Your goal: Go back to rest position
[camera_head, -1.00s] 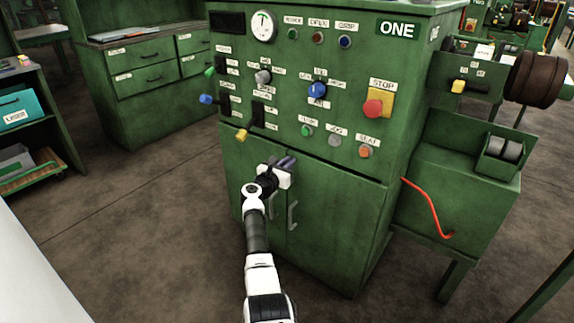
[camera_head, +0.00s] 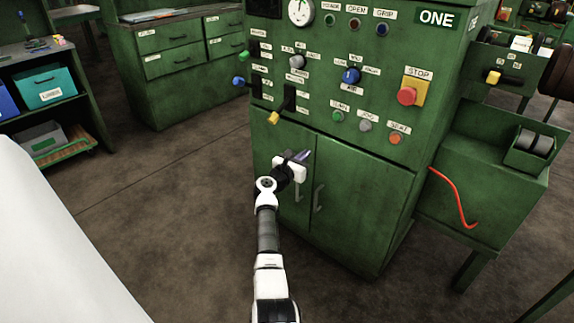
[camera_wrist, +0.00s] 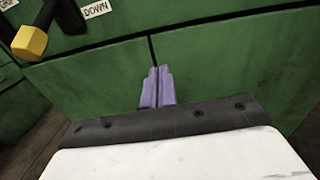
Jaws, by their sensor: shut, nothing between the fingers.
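My gripper (camera_head: 300,157) is in front of the green machine cabinet (camera_head: 365,200), near the top of its two lower doors and below the control panel. In the wrist view, its two purple fingers (camera_wrist: 157,87) are side by side, shut with nothing between them. The fingers point at the seam between the doors; whether they touch the cabinet I cannot tell. My white and grey arm reaches up from the bottom of the head view.
A yellow-tipped lever (camera_head: 273,118) sticks out just above and left of my gripper; it also shows in the wrist view (camera_wrist: 30,42). Door handles (camera_head: 318,198) are below. Brown floor (camera_head: 150,215) is open to the left.

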